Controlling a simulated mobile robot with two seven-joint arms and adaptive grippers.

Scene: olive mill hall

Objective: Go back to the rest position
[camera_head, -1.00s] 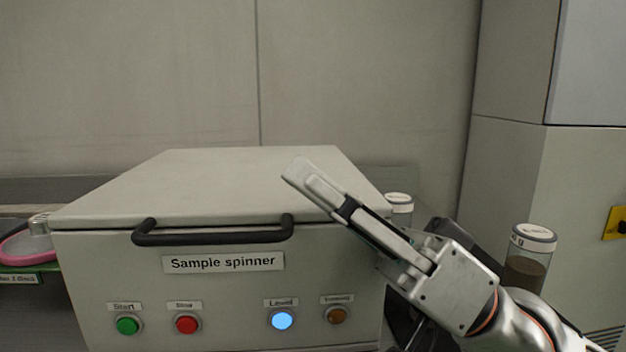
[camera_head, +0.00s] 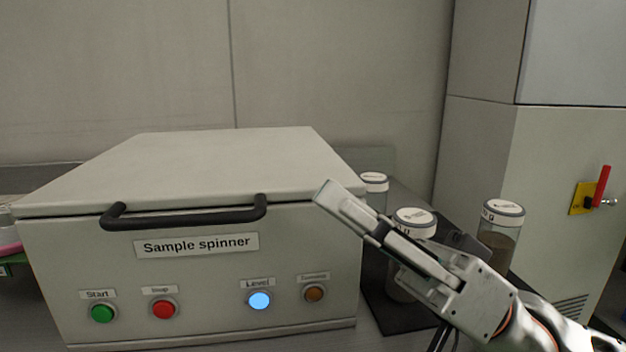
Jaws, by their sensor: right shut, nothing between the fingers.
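My right gripper (camera_head: 325,192) is shut and empty. It points up and to the left, in front of the right end of the sample spinner (camera_head: 200,275), and I cannot tell whether it touches the box. The spinner is a pale grey box with its lid (camera_head: 190,165) down and a black handle (camera_head: 185,214) on its front. Its front has a green Start button (camera_head: 103,313), a red Stop button (camera_head: 163,309), a lit blue-white Level light (camera_head: 259,300) and an unlit amber lamp (camera_head: 313,294). My left gripper is not in view.
Several white-lidded jars stand right of the spinner: one behind (camera_head: 374,180), one partly hidden by my gripper (camera_head: 413,219), and one with brown contents (camera_head: 500,238). A grey cabinet (camera_head: 530,190) with a red-handled switch (camera_head: 601,187) stands at right. A pink item (camera_head: 8,247) shows at left.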

